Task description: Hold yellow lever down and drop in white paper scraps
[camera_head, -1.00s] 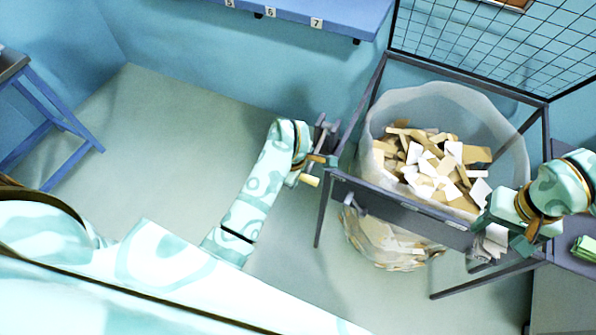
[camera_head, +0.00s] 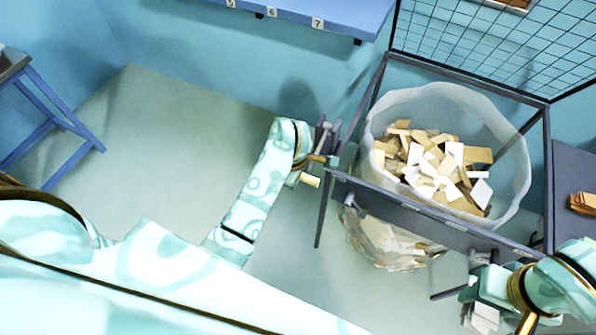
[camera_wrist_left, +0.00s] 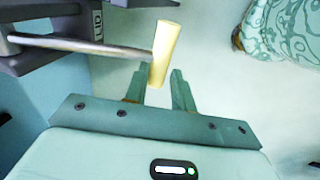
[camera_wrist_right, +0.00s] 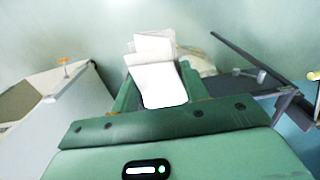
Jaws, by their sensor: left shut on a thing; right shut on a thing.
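The yellow lever (camera_head: 310,180) is beside the left post of the dark frame. In the left wrist view its yellow handle (camera_wrist_left: 164,50) sits at the end of a metal rod. My left gripper (camera_head: 322,161) is shut on that handle, whose lower end lies between the fingers. My right gripper (camera_head: 488,298) is shut on white paper scraps (camera_wrist_right: 158,82), held in front of the frame, low at the right. The scraps also show in the head view (camera_head: 484,318). A clear bag (camera_head: 408,101) in the frame holds many white and brown scraps.
The dark frame's front bar (camera_head: 420,212) lies between my right gripper and the bag mouth. A wire grid (camera_head: 480,45) stands behind. A brown stack (camera_head: 583,203) lies on the dark right table. A label reading LID (camera_wrist_left: 98,22) is near the lever rod.

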